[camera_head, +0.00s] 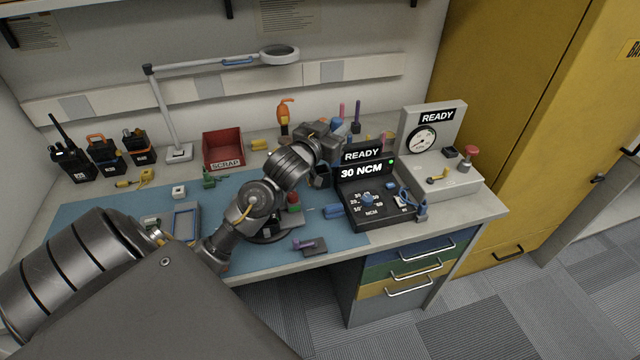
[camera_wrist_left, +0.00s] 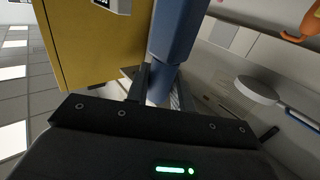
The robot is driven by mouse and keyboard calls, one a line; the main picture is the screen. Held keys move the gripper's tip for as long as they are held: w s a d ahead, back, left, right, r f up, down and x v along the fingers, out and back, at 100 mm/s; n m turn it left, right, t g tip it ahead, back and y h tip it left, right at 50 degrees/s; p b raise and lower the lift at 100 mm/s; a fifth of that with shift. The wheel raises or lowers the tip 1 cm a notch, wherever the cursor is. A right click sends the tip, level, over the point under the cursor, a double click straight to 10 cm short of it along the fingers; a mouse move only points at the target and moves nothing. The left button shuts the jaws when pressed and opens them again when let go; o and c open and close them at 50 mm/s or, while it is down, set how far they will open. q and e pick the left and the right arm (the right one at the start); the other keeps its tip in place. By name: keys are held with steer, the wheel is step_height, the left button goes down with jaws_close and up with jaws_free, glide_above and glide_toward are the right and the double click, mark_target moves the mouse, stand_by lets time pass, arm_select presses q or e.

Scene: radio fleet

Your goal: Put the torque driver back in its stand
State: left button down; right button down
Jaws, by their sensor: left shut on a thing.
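My left gripper (camera_head: 322,132) is over the back middle of the bench, left of the READY display. In the left wrist view its fingers (camera_wrist_left: 160,88) are shut on a blue, faceted handle (camera_wrist_left: 176,32), which looks like the torque driver. The handle has a paler end between the fingers. In the head view the gripper and wrist hide most of the held tool. Upright pink and blue tools (camera_head: 356,117) show just behind the gripper; I cannot tell which holder is the driver's stand. My right gripper is not in view.
A black console (camera_head: 376,215) reading 30 NCM and a gauge stand (camera_head: 430,120) are to the right. An orange-handled tool (camera_head: 284,112) stands left of the gripper. A red scrap bin (camera_head: 222,150), a lamp (camera_head: 178,152) and several radios (camera_head: 72,160) are further left. Small parts lie on the blue mat (camera_head: 75,222).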

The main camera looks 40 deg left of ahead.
arm_select(q)
steer(key=w+a+r+n+y, duration=0.1)
steer(key=a+r, duration=0.1)
steer(key=a, duration=0.3)
step_height(320, 180, down, 10)
steer(key=shift+w+a+r+b, duration=0.15)
steer(key=shift+a+r+b, duration=0.05)
steer(key=shift+a+b, duration=0.1)
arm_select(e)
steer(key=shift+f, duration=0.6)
arm_select(q)
steer(key=shift+f, duration=0.15)
steer(key=c, duration=1.2)
jaws_free()
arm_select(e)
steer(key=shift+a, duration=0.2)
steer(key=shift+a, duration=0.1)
